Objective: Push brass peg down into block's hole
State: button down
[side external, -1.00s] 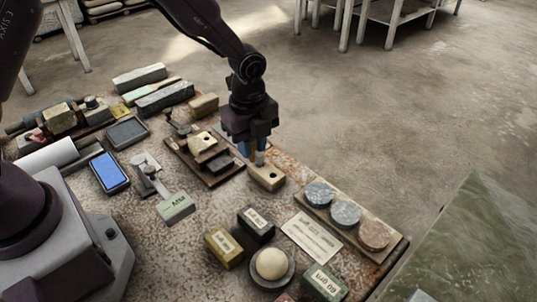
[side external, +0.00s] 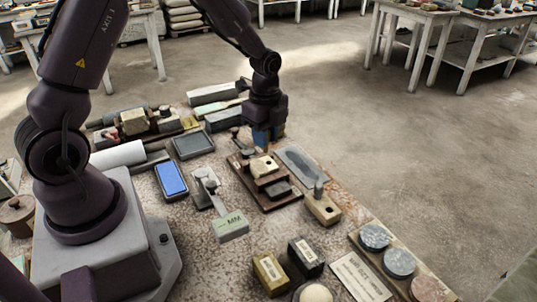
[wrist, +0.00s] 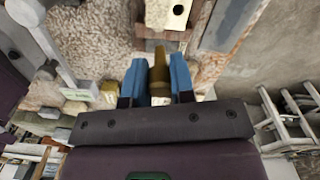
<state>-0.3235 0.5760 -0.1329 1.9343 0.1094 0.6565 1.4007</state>
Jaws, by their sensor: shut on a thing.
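My gripper (side external: 264,143) is at the back of the table in the side view, its blue fingers pointing down. In the wrist view my gripper (wrist: 160,82) is shut on the brass peg (wrist: 159,72), a round golden-brown piece between the fingers. A cream block (side external: 264,166) with a dark hole in its top sits on a dark brown stand, just in front of my gripper. The block (wrist: 168,15) also shows at the top of the wrist view, apart from the peg. The peg is mostly hidden in the side view.
A wooden holder (side external: 323,210) with an upright grey peg (side external: 318,188) and one open hole is front right of the stand. A grey flat plate (side external: 298,160) lies behind it. Stone discs (side external: 398,262), a phone-like device (side external: 171,180) and a labelled gauge (side external: 232,226) are nearby.

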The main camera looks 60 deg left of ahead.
jog(key=shift+w+a+r+n, duration=0.25)
jog(key=shift+w+a+n, duration=0.15)
jog(key=shift+w+a, duration=0.65)
jog(key=shift+s, duration=0.1)
jog(key=shift+f, duration=2.4)
jog(key=shift+f, duration=1.8)
jog(key=c, duration=0.9)
grip_release()
jog(key=shift+r, duration=0.1)
jog(key=shift+r, duration=1.95)
